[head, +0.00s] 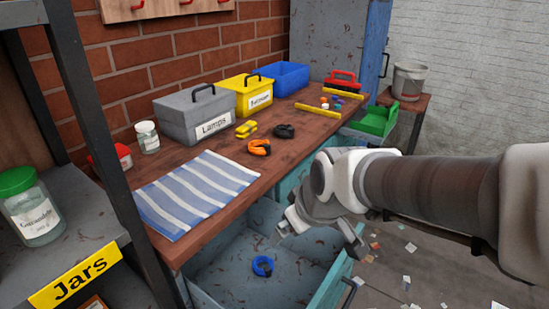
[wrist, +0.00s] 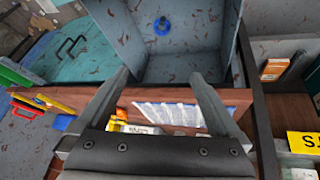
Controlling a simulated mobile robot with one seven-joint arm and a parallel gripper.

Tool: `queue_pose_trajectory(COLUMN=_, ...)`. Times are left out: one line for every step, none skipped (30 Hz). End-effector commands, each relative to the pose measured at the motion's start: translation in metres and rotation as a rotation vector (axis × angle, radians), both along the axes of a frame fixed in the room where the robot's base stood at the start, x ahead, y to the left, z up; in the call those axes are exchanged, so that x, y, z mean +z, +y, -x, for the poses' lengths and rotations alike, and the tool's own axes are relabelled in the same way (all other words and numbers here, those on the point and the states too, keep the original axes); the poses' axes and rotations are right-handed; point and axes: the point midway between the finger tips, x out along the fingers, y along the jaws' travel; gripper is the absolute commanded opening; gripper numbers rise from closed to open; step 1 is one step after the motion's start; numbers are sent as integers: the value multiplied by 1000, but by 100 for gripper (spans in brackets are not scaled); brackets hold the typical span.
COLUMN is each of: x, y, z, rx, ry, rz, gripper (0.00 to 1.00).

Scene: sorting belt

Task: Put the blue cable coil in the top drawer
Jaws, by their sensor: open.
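The blue cable coil (head: 262,266) lies on the floor of the open top drawer (head: 225,254), apart from the drawer walls. It also shows in the wrist view (wrist: 162,26), inside the drawer. My gripper (head: 322,238) hangs above the right part of the drawer, apart from the coil. In the wrist view its two fingers (wrist: 160,82) are spread with nothing between them. My arm comes in from the right in the head view and hides part of the drawer's right side.
On the bench are a striped cloth (head: 196,192), an orange coil (head: 259,147), a black coil (head: 284,131), a yellow coil (head: 246,128), and a grey Lamps box (head: 185,117). A dark shelf post (head: 90,120) stands at left. Scraps litter the floor at right.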

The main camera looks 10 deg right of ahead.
Motion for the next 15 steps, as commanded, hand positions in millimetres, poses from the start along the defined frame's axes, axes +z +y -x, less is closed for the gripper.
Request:
queue_pose_trajectory(x=13, y=-5, z=13, rx=-56, ry=-2, rz=-24, gripper=100)
queue_pose_trajectory(x=18, y=-8, z=20, rx=-88, ry=2, rz=-37, gripper=100)
queue_pose_trajectory(x=25, y=-11, z=31, rx=-132, ry=7, rz=-52, gripper=100)
queue_pose_trajectory(x=29, y=-14, z=38, rx=-165, ry=11, rz=-63, gripper=100)
queue_pose_trajectory(x=34, y=-15, z=46, rx=-196, ry=15, rz=-73, gripper=100)
queue_pose_trajectory(x=38, y=-18, z=55, rx=-237, ry=19, rz=-84, gripper=100)
queue_pose_trajectory(x=41, y=-20, z=62, rx=-266, ry=22, rz=-92, gripper=100)
queue_pose_trajectory(x=44, y=-22, z=69, rx=-293, ry=25, rz=-99, gripper=100)
queue_pose_trajectory(x=47, y=-24, z=76, rx=-325, ry=29, rz=-106, gripper=100)
queue_pose_trajectory(x=49, y=-25, z=81, rx=-348, ry=31, rz=-111, gripper=100)
queue_pose_trajectory(x=50, y=-26, z=86, rx=-367, ry=32, rz=-114, gripper=100)
queue_pose_trajectory(x=52, y=-27, z=91, rx=-387, ry=35, rz=-118, gripper=100)
queue_pose_trajectory(x=52, y=-28, z=94, rx=-400, ry=37, rz=-120, gripper=100)
queue_pose_trajectory(x=53, y=-28, z=96, rx=-410, ry=37, rz=-122, gripper=100)
queue_pose_trajectory(x=53, y=-29, z=98, rx=-421, ry=39, rz=-124, gripper=100)
